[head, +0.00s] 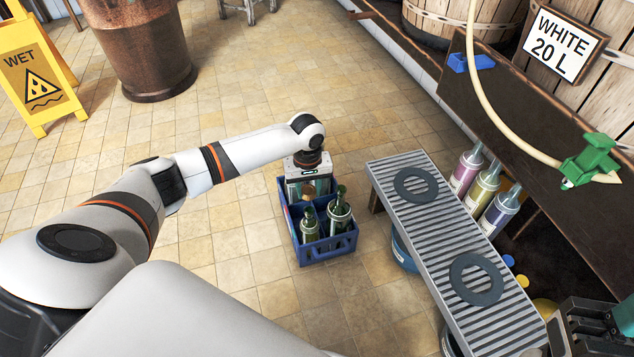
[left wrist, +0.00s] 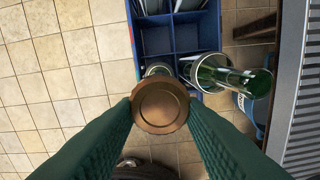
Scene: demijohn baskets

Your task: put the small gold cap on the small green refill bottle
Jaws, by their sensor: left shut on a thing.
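My left gripper (head: 309,186) is shut on the gold cap (left wrist: 160,106), which shows coppery and round between the green fingertips in the left wrist view. In the head view the cap (head: 309,189) is above the blue crate. Two green bottles with pale labels stand upright in the crate. The shorter one (head: 310,232) is at the left, the taller one (head: 340,216) at the right. The cap is apart from both. In the left wrist view the cap hides most of the shorter bottle (left wrist: 158,70). My right gripper (head: 603,325) is partly cut off at the lower right.
The blue crate (head: 327,252) stands on the tiled floor. A grey slatted bench (head: 425,235) with two dark rings is to its right. Several colored bottles (head: 484,186) stand beyond the bench. A yellow wet-floor sign (head: 38,80) is far left. Floor behind the crate is clear.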

